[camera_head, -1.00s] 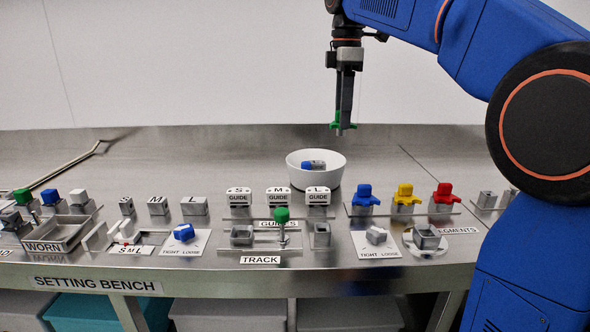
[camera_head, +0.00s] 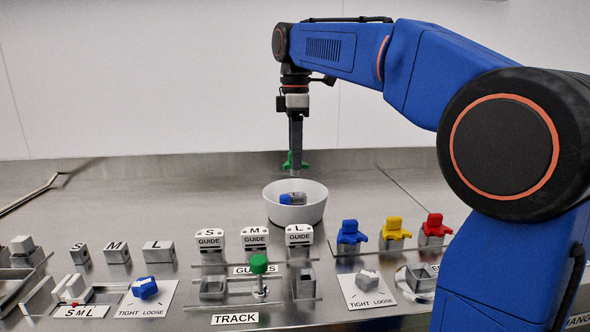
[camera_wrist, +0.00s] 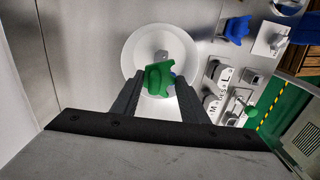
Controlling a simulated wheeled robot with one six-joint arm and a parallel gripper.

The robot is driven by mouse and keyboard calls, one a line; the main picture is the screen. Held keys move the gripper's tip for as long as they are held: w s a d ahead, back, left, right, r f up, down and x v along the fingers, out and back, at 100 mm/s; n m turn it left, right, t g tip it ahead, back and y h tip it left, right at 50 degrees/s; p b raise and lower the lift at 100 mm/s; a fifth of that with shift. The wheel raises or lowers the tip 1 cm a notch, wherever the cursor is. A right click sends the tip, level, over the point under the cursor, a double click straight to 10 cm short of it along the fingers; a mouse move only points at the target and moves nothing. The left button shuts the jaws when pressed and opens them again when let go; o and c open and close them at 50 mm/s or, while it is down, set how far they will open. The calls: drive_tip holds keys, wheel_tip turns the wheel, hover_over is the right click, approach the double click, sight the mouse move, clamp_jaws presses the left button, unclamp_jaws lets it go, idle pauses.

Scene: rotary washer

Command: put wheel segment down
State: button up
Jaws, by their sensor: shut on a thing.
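My gripper (camera_head: 296,165) is shut on a green wheel segment (camera_head: 290,160) and holds it above the bench, over or just behind the white bowl (camera_head: 310,214). The green segment also shows in the wrist view (camera_wrist: 160,80), between the fingertips and in front of the bowl (camera_wrist: 133,52). In the head view a blue and grey piece (camera_head: 291,199) lies in the bowl. In the wrist view the segment hides part of the bowl's inside.
Guide blocks (camera_head: 255,239) marked S, M and L stand in front of the bowl. Blue (camera_head: 350,231), yellow (camera_head: 393,227) and red (camera_head: 433,224) pieces stand to the right. A green-topped post (camera_head: 259,264) rises from the track. The bench left of the bowl is clear.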

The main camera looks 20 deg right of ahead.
drive_tip(key=shift+f, duration=1.9)
drive_tip(key=shift+f, duration=0.6)
drive_tip(key=o, duration=1.3)
wheel_tip(320, 180, up, 12)
drive_tip(key=shift+r, duration=0.65)
